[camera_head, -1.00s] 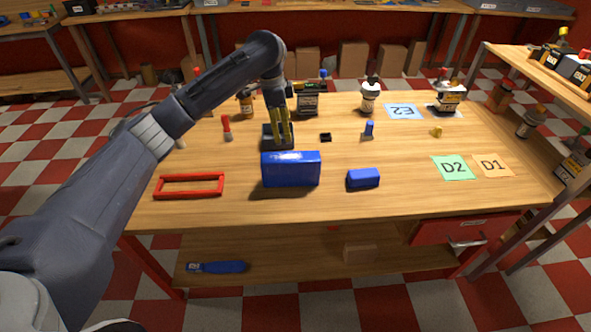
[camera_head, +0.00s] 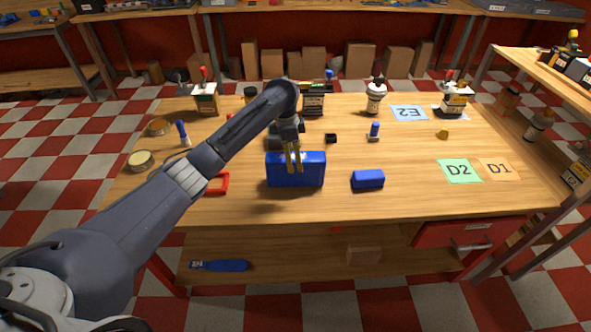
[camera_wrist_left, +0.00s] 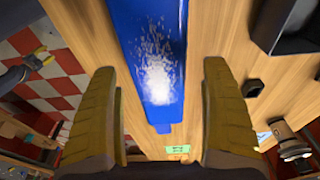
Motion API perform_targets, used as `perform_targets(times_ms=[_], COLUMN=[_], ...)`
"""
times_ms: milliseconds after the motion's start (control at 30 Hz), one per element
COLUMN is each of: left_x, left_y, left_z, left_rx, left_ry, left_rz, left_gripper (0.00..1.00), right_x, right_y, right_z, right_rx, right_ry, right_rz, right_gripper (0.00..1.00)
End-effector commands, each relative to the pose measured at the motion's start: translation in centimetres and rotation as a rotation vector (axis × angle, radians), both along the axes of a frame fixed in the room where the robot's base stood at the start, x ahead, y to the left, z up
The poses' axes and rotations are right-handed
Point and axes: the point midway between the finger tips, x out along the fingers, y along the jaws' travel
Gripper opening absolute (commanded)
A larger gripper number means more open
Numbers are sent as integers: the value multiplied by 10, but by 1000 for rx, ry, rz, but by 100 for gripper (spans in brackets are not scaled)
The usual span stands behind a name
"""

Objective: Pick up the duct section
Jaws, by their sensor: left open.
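The large blue box-shaped piece, which I take for the duct section (camera_head: 310,172), stands near the front middle of the table. My left gripper (camera_head: 293,161) points down at it, with its yellow fingers open and partly covering it in the head view. In the left wrist view the blue piece (camera_wrist_left: 155,60) lies between the two spread fingers, with a pale worn patch on top. I see no clear contact. Part of another dark arm with a yellow-tipped gripper (camera_wrist_left: 40,62), seemingly my right one, shows small at the left wrist view's left edge.
A smaller blue block (camera_head: 368,179) lies to the right. A red frame (camera_head: 218,184) is partly hidden by my left arm. A dark tray (camera_wrist_left: 290,25) lies behind the blue piece. Green D2 (camera_head: 459,171) and orange D1 (camera_head: 498,168) cards lie at right. Bottles stand at the back.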

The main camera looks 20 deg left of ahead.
Motion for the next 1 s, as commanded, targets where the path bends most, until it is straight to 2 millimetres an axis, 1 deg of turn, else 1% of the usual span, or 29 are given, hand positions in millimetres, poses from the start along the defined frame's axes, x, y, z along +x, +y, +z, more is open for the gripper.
perform_targets(times_ms=[33, 100, 300, 433, 667, 767, 1000], left_x=[-1, -1, 0, 1, 1, 1, 1], left_y=[-3, -5, -7, -7, -7, -7, -7], left_z=[-8, -17, -36, -40, -40, -40, -40], left_rx=[-3, -3, -2, 0, 0, 0, 0], left_ry=[3, 4, 3, 1, 1, 1, 1], left_rz=[-1, 0, 1, 1, 0, 0, 0], left_gripper=[81, 81, 81, 81, 81, 71, 43], right_x=[0, -1, -1, -1, -1, -1, -1], right_y=[0, 0, 1, 2, 4, 4, 4], right_z=[0, 0, 0, 0, 0, 0, 0], right_rx=[0, 0, 1, 2, 4, 5, 4], right_ry=[0, 1, 1, 2, 1, 2, 1], right_rz=[0, 0, 0, -1, -1, 0, -1], right_gripper=[44, 44, 44, 44, 44, 44, 44])
